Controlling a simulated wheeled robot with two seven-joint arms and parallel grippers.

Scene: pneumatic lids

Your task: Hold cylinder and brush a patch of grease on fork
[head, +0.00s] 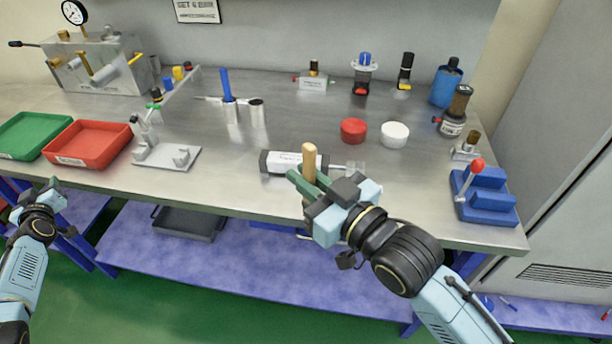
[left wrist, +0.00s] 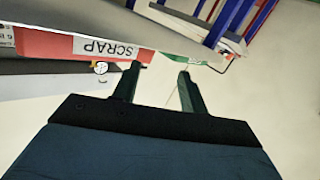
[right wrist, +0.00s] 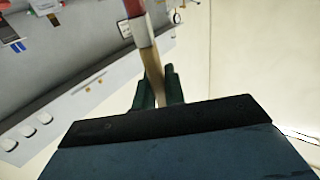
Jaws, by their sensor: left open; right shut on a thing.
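A pneumatic cylinder (head: 283,163) with a white label lies on the bench, its rod pointing right. A pale fork-like end (head: 355,167) shows at the rod side, partly behind my right gripper. My right gripper (head: 303,183) is shut on a brush with a wooden handle (head: 309,157), in front of the cylinder. In the right wrist view the brush (right wrist: 152,66) stands between the fingers, with a red and white part further out. Its bristles and any grease cannot be made out. My left gripper (head: 53,186) is open and empty, off the bench's front left; it also shows in the left wrist view (left wrist: 158,82).
A red tray (head: 88,160) and a green tray (head: 30,150) stand at left, near a grey fixture (head: 165,156). A red tin (head: 353,130) and a white tin (head: 395,133) stand behind the cylinder. A blue stand (head: 485,205) is at right.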

